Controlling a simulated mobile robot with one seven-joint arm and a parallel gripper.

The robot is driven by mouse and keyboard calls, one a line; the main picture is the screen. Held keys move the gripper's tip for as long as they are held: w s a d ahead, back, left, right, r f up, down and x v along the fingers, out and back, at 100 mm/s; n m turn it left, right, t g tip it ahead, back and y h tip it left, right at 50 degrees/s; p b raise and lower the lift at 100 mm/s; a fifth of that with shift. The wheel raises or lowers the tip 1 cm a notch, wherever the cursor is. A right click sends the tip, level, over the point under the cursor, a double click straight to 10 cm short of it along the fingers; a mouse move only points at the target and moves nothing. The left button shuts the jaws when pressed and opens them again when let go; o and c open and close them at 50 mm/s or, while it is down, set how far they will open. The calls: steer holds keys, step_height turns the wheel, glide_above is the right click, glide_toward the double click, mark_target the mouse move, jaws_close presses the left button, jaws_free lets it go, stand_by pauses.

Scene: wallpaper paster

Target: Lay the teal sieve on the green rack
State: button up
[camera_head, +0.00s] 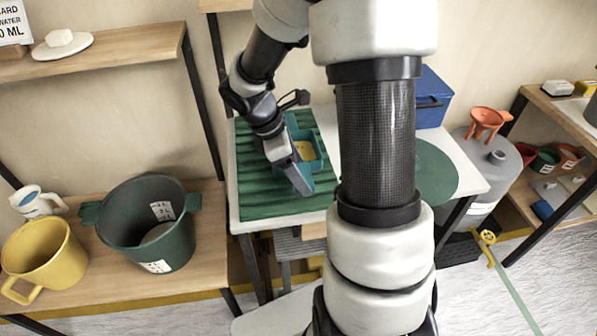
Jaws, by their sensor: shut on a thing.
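The green rack (258,200) is a ribbed green sheet on the white table, left of my arm's column. The teal sieve (318,145) is a small teal frame with a yellowish middle, over the right part of the rack. My gripper (298,178) points down at the sieve's near left side and is shut on it. The gripper and wrist hide part of the sieve. I cannot tell whether the sieve touches the rack or hangs just above it.
A dark green bucket (120,225) and yellow jug (62,255) stand on the left shelf. A round green mat (432,175) and blue box (432,92) are on the table's right. A grey drum with an orange funnel (487,120) stands beyond. My arm hides the table's middle.

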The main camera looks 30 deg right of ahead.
steer(key=shift+r, duration=0.1)
steer(key=o, duration=1.3)
steer(key=shift+r, duration=0.15)
steer(key=p+v, duration=0.3)
steer(key=v, duration=0.8)
steer(key=shift+a+r, duration=0.25)
steer(key=shift+r, duration=0.05)
steer(key=shift+w, duration=0.1)
